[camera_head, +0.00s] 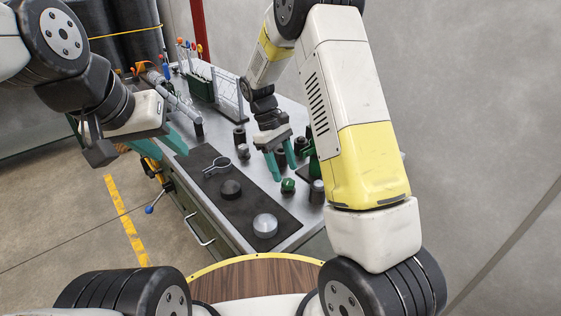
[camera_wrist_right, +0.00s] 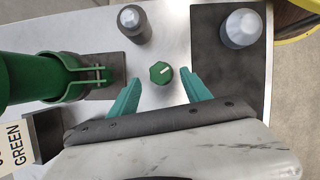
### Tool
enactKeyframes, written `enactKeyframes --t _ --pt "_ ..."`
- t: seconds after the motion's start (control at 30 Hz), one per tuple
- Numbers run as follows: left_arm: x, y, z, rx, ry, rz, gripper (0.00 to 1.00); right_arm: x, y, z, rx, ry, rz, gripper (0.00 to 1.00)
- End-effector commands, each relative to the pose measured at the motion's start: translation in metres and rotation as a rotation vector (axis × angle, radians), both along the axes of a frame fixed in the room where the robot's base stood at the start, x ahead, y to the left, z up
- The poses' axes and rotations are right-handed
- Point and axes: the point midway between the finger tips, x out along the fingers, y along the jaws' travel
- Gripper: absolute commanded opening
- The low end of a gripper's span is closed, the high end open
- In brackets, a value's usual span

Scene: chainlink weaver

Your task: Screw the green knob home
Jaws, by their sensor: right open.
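The green knob (camera_head: 288,185) is small and dark green, near the right edge of the bench top beside the black mat. In the right wrist view the green knob (camera_wrist_right: 161,73) has a white mark on its top and shows between the fingertips, with a gap on each side. My right gripper (camera_head: 285,176) is open, its teal fingers pointing down above the knob; it also shows in the right wrist view (camera_wrist_right: 160,85). My left gripper (camera_head: 160,143) hangs at the bench's left edge, away from the knob; its jaw opening is unclear.
A grey cylinder (camera_head: 317,192) stands close to the green knob. In the wrist view, a green clamped tube (camera_wrist_right: 30,78) and a block labelled GREEN (camera_wrist_right: 20,140) are at left.

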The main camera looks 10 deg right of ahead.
Motion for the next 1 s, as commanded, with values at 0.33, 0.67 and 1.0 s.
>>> enactKeyframes --t 0.33,0.67,1.0 --pt "0.000 0.000 0.000 0.000 0.000 0.000 0.36 0.013 0.012 0.041 0.001 -0.001 0.000 0.56" --pt "0.000 0.000 0.000 0.000 0.000 0.000 0.36 0.013 0.012 0.043 0.000 -0.001 -0.001 0.56" --pt "0.000 0.000 0.000 0.000 0.000 0.000 0.36 -0.013 -0.005 0.104 0.103 -0.142 -0.120 0.56"
